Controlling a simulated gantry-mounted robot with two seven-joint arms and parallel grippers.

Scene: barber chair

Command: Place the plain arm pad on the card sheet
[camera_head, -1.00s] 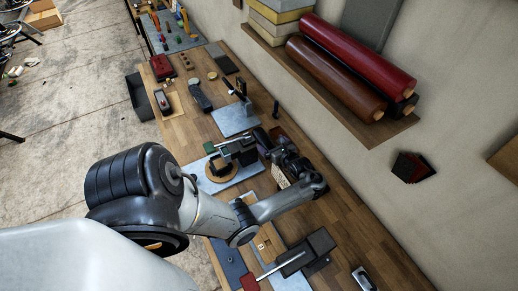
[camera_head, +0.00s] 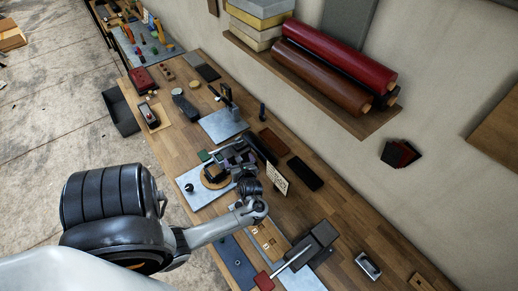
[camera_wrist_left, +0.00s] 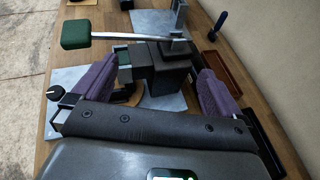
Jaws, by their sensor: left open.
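My left gripper (camera_head: 232,165) is open with purple fingers (camera_wrist_left: 152,78), over the pale sheet (camera_head: 189,203) on the bench. A dark block clamp (camera_wrist_left: 160,72) with a metal lever and green pad (camera_wrist_left: 76,34) lies between and beyond the fingers; I see no contact. The pale sheet also shows in the left wrist view (camera_wrist_left: 62,110). Another pale sheet (camera_head: 215,130) lies farther back. A dark rounded pad (camera_head: 183,105) and a flat dark pad (camera_head: 207,72) lie at the far end. I cannot tell which is the plain arm pad or the card sheet.
A brown tray (camera_head: 273,142) and a black tray (camera_head: 305,173) lie right of the gripper. A dotted card (camera_head: 277,178) stands near it. A second dark clamp (camera_head: 318,238) with a red pad (camera_head: 264,281) is at the near end. Leather rolls (camera_head: 335,65) sit on a wall shelf.

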